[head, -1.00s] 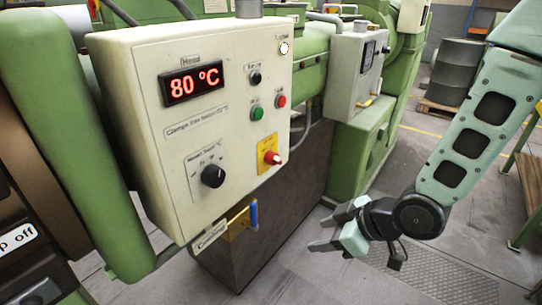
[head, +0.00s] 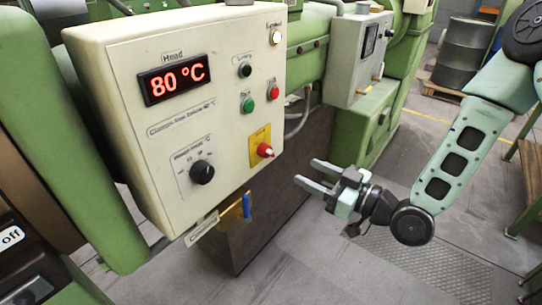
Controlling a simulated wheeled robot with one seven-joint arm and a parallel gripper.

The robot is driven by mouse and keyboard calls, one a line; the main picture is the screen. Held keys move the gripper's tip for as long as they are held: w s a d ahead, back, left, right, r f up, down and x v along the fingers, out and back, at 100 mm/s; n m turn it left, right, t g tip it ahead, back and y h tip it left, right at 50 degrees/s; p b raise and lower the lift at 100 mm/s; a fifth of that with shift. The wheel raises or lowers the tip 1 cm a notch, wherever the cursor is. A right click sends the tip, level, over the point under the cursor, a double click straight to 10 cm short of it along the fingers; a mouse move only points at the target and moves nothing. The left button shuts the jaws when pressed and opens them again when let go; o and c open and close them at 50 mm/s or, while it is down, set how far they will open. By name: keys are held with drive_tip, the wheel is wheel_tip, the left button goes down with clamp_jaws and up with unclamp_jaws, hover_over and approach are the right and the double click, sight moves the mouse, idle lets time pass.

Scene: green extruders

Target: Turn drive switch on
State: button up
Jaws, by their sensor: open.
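A cream control box (head: 215,130) on the green machine fills the left half of the head view. A red rotary switch (head: 265,150) sits on a yellow plate at its lower right. A small black switch (head: 245,70) is higher up, above a green button (head: 248,105) and a red button (head: 273,93). A black dial (head: 202,172) is at the lower left. The labels are too blurred to tell which is the drive switch. My gripper (head: 306,171) is open and empty, right of and slightly below the red switch, apart from the box, fingers pointing left.
The display (head: 174,79) reads 80 °C. A blue-handled part (head: 246,205) hangs under the box. A second, smaller grey box (head: 357,58) stands behind to the right. A drum (head: 467,50) stands on a pallet at the back. Floor around my gripper is open.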

sight(273, 155)
drive_tip(key=p+x, duration=0.1)
drive_tip(key=x, duration=0.4)
drive_tip(key=p+x, duration=0.2)
drive_tip(key=x, duration=0.4)
drive_tip(key=shift+r, duration=0.2)
drive_tip(key=shift+w+a+f+p, duration=0.1)
drive_tip(key=shift+w+a+p, duration=0.2)
drive_tip(key=shift+a, duration=0.1)
drive_tip(key=c, duration=1)
